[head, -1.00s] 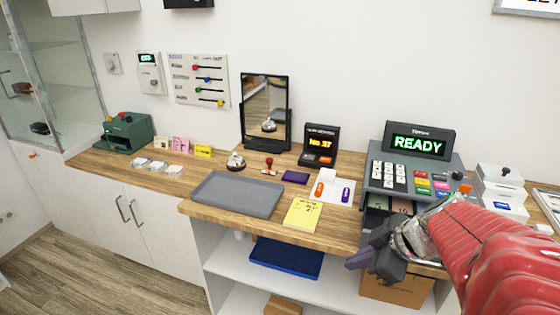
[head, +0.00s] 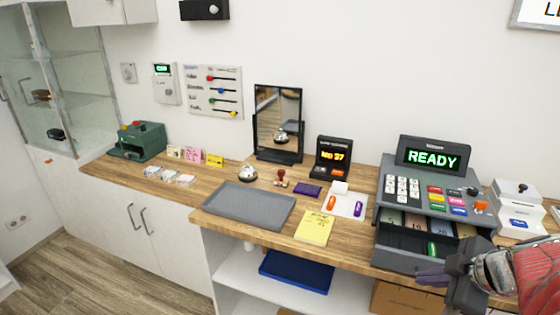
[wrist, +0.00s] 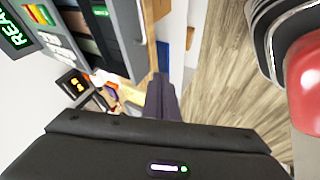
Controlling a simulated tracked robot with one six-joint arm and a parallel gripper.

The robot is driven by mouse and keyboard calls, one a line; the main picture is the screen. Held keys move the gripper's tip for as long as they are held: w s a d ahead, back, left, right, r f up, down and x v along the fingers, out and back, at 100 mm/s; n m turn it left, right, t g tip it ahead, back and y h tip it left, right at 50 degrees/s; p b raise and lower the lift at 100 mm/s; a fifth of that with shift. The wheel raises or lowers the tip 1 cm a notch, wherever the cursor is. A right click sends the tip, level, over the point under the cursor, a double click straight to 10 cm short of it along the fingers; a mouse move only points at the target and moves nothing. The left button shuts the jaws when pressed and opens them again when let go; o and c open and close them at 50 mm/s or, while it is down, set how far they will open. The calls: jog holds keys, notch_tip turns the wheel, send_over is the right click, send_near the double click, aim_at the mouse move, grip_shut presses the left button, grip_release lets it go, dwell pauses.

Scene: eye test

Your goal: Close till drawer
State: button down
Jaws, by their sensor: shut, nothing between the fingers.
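The grey till (head: 430,185) stands at the right of the counter, its screen reading READY. Its drawer (head: 400,258) is pulled out over the counter's front edge and shows banknotes and compartments inside. The till's keys and the open drawer (wrist: 118,35) also show in the wrist view, at upper left. My gripper (head: 432,277) is shut and empty, just in front of the drawer's front at its right part. In the wrist view my gripper's dark fingers (wrist: 160,98) are together, beside the drawer's front. I cannot tell whether they touch it.
A yellow notepad (head: 314,227), a grey tray (head: 248,205) and a white card with orange and purple pieces (head: 345,202) lie left of the till. Open floor lies in front of the counter.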

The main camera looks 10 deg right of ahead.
aim_at(403, 267)
jog(key=shift+w+d+f, duration=0.3)
jog(key=shift+w+f, duration=0.95)
jog(key=shift+w, duration=0.25)
jog(key=shift+w+d+f, duration=0.3)
jog(key=shift+w+f, duration=1)
jog(key=shift+w, duration=0.25)
jog(key=shift+w+d+f, duration=0.3)
jog(key=shift+w+f, duration=0.95)
jog(key=shift+w, duration=0.25)
